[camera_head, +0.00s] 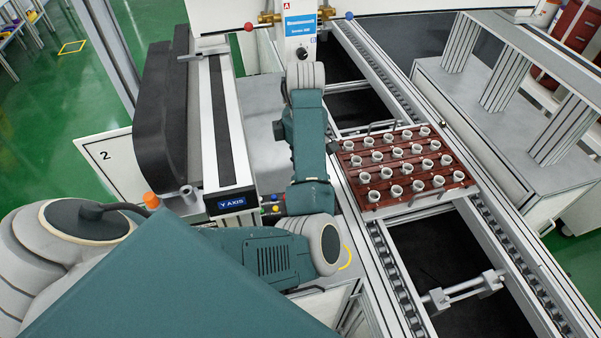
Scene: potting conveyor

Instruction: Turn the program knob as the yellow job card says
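My teal arm (306,150) comes in from the left, bends near the middle and reaches up the picture. Neither gripper can be made out; the left one is not visible along this arm, and no right arm shows. I cannot make out the program knob or a yellow job card. Small colored buttons, one of them yellow (275,209), show beside my arm, just right of the Y AXIS sign (232,202). My arm covers part of that area.
A dark red tray (365,206) with several white cups sits on the conveyor (503,232) at right. A dosing head (301,27) with a blue label stands at the top. A black-and-silver axis unit (203,110) stands left of my arm. Green floor lies beyond.

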